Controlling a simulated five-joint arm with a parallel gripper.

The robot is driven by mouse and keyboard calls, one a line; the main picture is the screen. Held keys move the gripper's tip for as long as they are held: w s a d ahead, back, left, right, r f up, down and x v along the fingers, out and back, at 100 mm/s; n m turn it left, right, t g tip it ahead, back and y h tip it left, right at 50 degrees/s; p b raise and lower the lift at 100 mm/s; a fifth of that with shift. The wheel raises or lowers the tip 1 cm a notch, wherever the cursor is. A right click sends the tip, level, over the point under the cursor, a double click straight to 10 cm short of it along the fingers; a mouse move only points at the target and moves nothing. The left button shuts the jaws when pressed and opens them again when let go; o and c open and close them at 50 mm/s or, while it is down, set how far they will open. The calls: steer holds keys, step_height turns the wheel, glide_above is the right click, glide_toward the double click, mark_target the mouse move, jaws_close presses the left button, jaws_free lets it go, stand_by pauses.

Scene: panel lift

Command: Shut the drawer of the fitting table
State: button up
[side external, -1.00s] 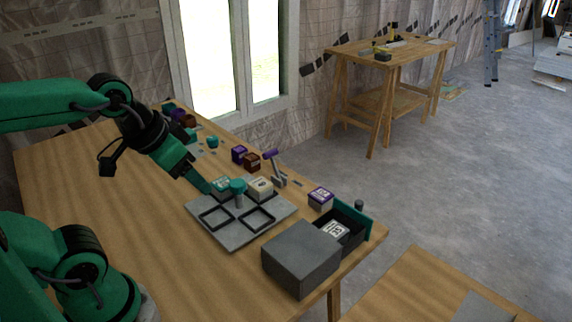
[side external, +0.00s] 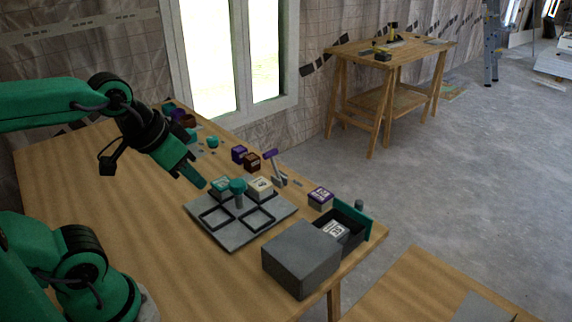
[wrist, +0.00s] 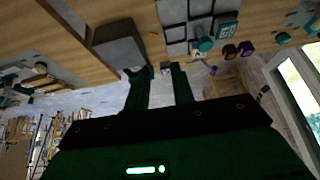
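The drawer unit is a grey box (side external: 302,258) at the front right corner of the fitting table (side external: 90,195). Its drawer (side external: 353,222) stands open, pulled out toward the back right, with a teal front and a small grey knob (side external: 359,204). A block with a white label (side external: 334,230) lies inside the drawer. My gripper (side external: 203,186) hangs above the table just left of the tray's teal block, well apart from the drawer. In the wrist view my gripper (wrist: 162,72) has its two fingers apart with nothing held; the grey box (wrist: 118,48) lies beyond them.
A grey tray (side external: 217,236) with a teal block (side external: 221,184), a cream block (side external: 260,187) and a teal-knobbed post (side external: 238,190) lies between gripper and drawer. A purple-topped block (side external: 320,197) stands close behind the drawer. A purple-handled lever (side external: 275,165) rises behind the tray.

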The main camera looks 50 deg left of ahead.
steer(key=shift+w+r, duration=0.2)
steer(key=shift+w, duration=0.15)
steer(key=c, duration=0.3)
steer(key=shift+m+g, duration=0.3)
steer(key=w+r, duration=0.1)
steer(key=w, duration=0.2)
steer(key=w+d+r, duration=0.1)
steer(key=w, duration=0.3)
steer(key=w+d+r, duration=0.1)
steer(key=w, duration=0.2)
steer(key=shift+w+d+r, duration=0.1)
steer(key=shift+w+r, duration=0.25)
jaws_close()
steer(key=w+d+f+m, duration=0.1)
steer(key=w+d+f, duration=0.15)
steer(key=w, duration=0.65)
steer(key=w+d+f, duration=0.2)
steer(key=w+d, duration=0.2)
steer(key=w, duration=0.6)
steer(key=w+d+f+g, duration=0.1)
steer(key=w+d+f, duration=0.4)
steer(key=w+f, duration=0.3)
steer(key=shift+w+m+h, duration=0.3)
steer(key=shift+w+h, duration=0.1)
steer(key=shift+w, duration=0.1)
